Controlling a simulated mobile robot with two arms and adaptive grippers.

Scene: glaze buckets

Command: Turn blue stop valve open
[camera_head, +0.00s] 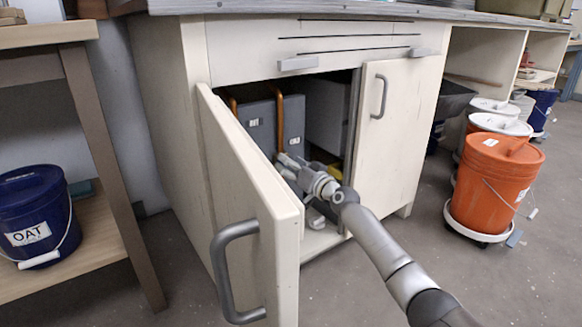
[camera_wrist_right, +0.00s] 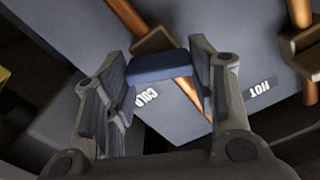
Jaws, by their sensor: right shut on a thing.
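In the right wrist view, the blue stop valve handle (camera_wrist_right: 158,68) is a short bar lying across a copper pipe (camera_wrist_right: 183,90), at an angle to it. My right gripper (camera_wrist_right: 158,64) is shut on the handle, one finger at each end. A COLD label (camera_wrist_right: 146,103) shows on the grey panel just below the handle. In the head view my right gripper (camera_head: 288,165) reaches into the open cabinet, and the valve is hidden there behind it. My left gripper is in neither view.
The cabinet's left door (camera_head: 250,190) stands open beside my arm; its right door (camera_head: 385,130) is shut. A second copper pipe (camera_wrist_right: 300,12) with a HOT label (camera_wrist_right: 262,88) runs to the right.

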